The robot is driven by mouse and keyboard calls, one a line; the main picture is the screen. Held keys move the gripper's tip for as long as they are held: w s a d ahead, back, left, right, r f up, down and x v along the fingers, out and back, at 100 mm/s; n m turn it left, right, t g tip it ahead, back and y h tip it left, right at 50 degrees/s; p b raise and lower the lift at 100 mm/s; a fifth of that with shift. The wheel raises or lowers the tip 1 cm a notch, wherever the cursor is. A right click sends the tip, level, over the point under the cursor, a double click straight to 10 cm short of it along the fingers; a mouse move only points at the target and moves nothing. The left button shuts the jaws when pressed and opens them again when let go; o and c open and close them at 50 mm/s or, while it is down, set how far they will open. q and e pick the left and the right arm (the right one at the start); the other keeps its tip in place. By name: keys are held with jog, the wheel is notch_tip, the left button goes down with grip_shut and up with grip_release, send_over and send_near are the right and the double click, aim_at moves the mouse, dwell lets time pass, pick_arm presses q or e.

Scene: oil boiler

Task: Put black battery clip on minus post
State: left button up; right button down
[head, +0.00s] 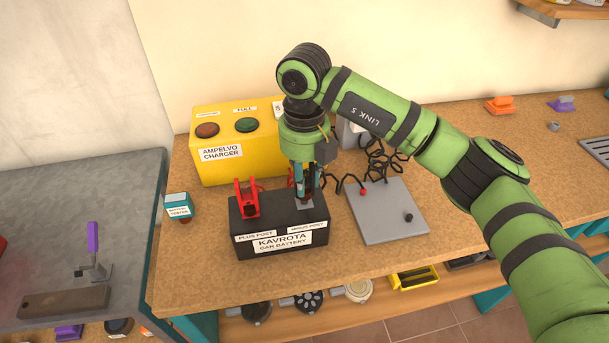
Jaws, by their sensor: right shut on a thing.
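The black car battery (282,240) stands on the wooden bench, labelled plus post on the left and minus post on the right. A red clip (246,196) sits upright at the plus post. My right gripper (306,196) points down over the minus post side and is shut on the black battery clip, which its fingers mostly hide. A pale grey patch shows on the battery top just under the fingertips. I cannot tell whether the clip touches the minus post. My left gripper is out of view.
The yellow charger (240,155) stands behind the battery. Coiled black leads (382,160) lie to the right, behind a grey plate (388,212) with a black knob. A teal tester (179,207) is at the left. The bench front right is clear.

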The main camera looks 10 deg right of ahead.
jog(key=shift+f+b, duration=0.85)
jog(key=shift+f, duration=0.2)
jog(key=c, duration=0.9)
grip_release()
notch_tip(320, 180, up, 12)
